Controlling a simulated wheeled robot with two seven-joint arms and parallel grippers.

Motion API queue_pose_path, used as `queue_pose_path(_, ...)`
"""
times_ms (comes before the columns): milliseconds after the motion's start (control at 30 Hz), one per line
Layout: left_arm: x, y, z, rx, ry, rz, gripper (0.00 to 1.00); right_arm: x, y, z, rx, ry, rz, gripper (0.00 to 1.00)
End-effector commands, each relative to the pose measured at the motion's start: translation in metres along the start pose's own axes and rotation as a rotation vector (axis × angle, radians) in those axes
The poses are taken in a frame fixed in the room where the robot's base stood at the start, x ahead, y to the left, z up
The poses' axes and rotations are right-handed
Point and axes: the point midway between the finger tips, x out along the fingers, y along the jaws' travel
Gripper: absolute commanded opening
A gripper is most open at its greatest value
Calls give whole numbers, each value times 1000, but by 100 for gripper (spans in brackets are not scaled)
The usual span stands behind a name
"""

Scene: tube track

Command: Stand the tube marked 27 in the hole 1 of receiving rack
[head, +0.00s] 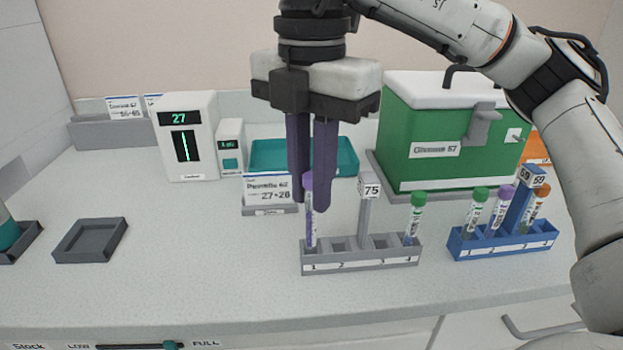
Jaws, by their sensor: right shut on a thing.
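A grey rack (360,259) with a post tagged 75 stands in the middle of the bench, its holes numbered 1 to 4. My right gripper (309,186) points down over its left end, shut on a purple-capped tube (310,225). The tube is upright, with its lower end at hole 1; I cannot tell whether it rests on the bottom. Its number is not readable. A green-capped tube (414,216) stands in hole 4. Holes 2 and 3 look empty. My left gripper is out of view.
A blue rack (500,243) with several capped tubes stands at right. Behind are a green box (440,130), a teal tray (275,152), a placard (268,190) and a white device reading 27 (187,150). An empty grey tray (90,240) lies at left. Bench between is clear.

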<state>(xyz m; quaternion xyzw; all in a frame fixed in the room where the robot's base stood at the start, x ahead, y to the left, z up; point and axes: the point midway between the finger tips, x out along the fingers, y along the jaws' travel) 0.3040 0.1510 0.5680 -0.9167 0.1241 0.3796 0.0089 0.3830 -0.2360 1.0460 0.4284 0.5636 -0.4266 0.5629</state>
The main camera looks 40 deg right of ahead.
Motion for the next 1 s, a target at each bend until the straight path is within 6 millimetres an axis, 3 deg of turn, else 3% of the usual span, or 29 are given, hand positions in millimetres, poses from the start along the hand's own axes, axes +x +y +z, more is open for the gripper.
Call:
queue_pose_path(267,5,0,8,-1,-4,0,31,9,0,0,0,-1,0,3)
queue_pose_path(1000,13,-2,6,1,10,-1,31,19,0,0,0,0,0,3)
